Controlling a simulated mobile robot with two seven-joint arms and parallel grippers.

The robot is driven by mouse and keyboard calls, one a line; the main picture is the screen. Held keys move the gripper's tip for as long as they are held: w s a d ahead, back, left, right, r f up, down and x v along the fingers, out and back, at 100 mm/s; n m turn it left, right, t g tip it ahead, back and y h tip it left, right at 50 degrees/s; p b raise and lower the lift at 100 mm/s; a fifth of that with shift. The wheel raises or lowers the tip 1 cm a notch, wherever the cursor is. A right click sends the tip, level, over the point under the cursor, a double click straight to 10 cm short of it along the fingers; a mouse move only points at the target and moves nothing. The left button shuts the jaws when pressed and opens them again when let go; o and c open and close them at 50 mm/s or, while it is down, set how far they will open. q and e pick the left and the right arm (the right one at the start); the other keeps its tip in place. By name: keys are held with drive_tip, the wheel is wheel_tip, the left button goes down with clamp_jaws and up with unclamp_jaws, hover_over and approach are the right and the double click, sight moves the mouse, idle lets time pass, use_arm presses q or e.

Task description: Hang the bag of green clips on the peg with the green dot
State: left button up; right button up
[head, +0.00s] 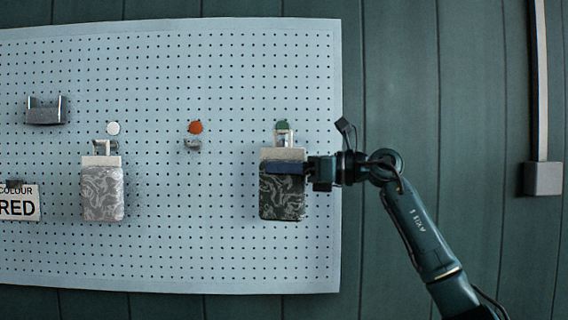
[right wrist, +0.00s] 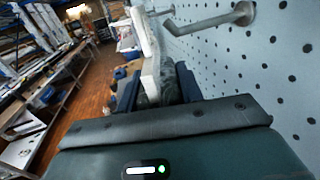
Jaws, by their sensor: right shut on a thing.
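The dark green patterned bag (head: 282,200) with a pale header (head: 283,154) hangs upright just below the green dot (head: 282,125). My right gripper (head: 287,168) is shut on the upper part of this bag, reaching in from the right. In the right wrist view, the bag (right wrist: 165,75) is between the two fingers, and its header's pale edge (right wrist: 149,45) shows beside a metal peg (right wrist: 212,20). In the head view, the peg under the green dot is mostly hidden by the header, so I cannot tell whether the peg passes through it. My left gripper is not in view.
A pale grey bag (head: 102,194) hangs under the white dot (head: 113,128). An empty peg (head: 192,145) sits under the orange dot (head: 196,127). A grey bracket (head: 46,111) and a RED sign (head: 20,204) are at the left of the pegboard (head: 200,260).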

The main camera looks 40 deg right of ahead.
drive_tip(key=shift+w+d+f+p, duration=0.3)
drive_tip(key=shift+w+d+p, duration=0.3)
drive_tip(key=shift+w+d, duration=0.25)
drive_tip(key=shift+w+d+f+p, duration=0.3)
drive_tip(key=shift+w+d+p, duration=0.3)
drive_tip(key=shift+w, duration=0.35)
drive_tip(key=shift+d, duration=0.1)
drive_tip(key=o, duration=1.1)
drive_tip(key=shift+s, duration=0.1)
